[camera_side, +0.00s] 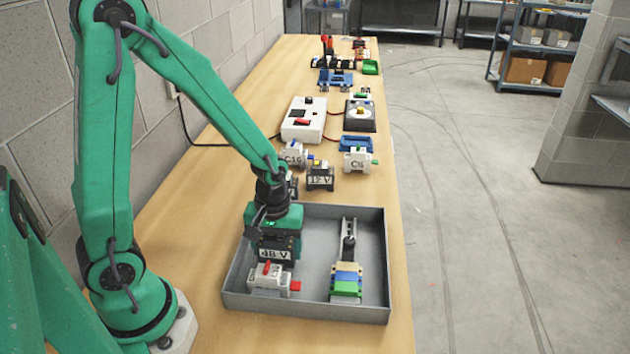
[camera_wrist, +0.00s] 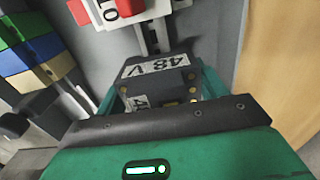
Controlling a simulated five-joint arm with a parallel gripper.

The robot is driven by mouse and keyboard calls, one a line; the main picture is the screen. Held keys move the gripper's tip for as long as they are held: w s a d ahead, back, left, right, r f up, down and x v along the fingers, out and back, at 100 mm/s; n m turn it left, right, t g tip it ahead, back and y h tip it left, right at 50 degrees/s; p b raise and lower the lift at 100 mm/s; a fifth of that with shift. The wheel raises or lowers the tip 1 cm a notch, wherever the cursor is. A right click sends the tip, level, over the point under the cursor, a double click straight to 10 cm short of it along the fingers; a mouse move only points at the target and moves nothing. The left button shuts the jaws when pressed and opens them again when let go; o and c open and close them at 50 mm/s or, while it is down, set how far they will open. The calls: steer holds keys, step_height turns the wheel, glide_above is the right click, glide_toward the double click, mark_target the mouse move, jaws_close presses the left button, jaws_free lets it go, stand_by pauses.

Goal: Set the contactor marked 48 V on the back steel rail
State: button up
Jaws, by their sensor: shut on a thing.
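The contactor marked 48 V (camera_side: 274,254) is dark, with a white label. My gripper (camera_side: 275,235) is shut on it inside the grey tray. In the wrist view the contactor (camera_wrist: 158,75) sits between my fingers, label up. A steel rail (camera_wrist: 153,38) runs under or just beyond it; I cannot tell whether the contactor touches it. On that line, in front of the contactor in the side view, is a white breaker with a red lever (camera_side: 268,278). The tray's right-hand steel rail (camera_side: 349,226) carries blue, tan and green terminal blocks (camera_side: 346,283).
The grey tray (camera_side: 305,306) has raised walls. Behind it on the bench stand a 12 V block (camera_side: 320,176), a C16 block (camera_side: 292,154) and a C6 block (camera_side: 358,160). Farther back are a white control box (camera_side: 303,122) and blue holders. Bare tray floor lies between the rails.

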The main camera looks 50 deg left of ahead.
steer(key=shift+f, duration=0.4)
stand_by(0.3)
steer(key=o, duration=1.3)
steer(key=shift+r, duration=0.1)
steer(key=shift+r, duration=3.8)
